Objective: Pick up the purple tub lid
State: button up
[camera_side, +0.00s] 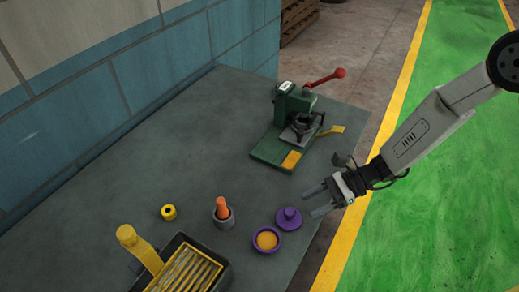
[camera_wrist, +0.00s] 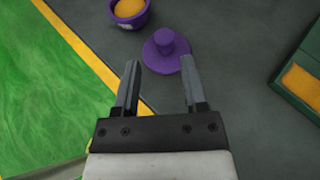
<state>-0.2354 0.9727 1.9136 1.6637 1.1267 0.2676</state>
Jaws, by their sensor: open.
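The purple tub lid (camera_side: 289,217) is a round disc with a raised knob. It lies on the grey table, beside the open purple tub (camera_side: 266,240), which holds orange-yellow contents. My gripper (camera_side: 316,201) is open and empty, up and to the right of the lid in the side view. In the wrist view the lid (camera_wrist: 167,50) shows just beyond the two fingertips of my gripper (camera_wrist: 160,75), roughly in line with the gap between them. The tub (camera_wrist: 130,14) is beyond it at the top left.
A green press (camera_side: 290,130) with a red-knobbed lever stands behind. Nearby are a grey cup with an orange handle (camera_side: 222,211), a yellow ring (camera_side: 169,212) and a dark tray with yellow slats (camera_side: 188,272). The table's right edge runs close by the lid.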

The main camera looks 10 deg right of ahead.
aim_at(284, 215)
jog(key=shift+w+a, duration=0.1)
jog(key=shift+a, duration=0.05)
jog(key=shift+x, duration=1.3)
jog(key=shift+f, duration=0.1)
jog(key=shift+x, duration=2.6)
jog(key=shift+w, duration=0.15)
grip_shut()
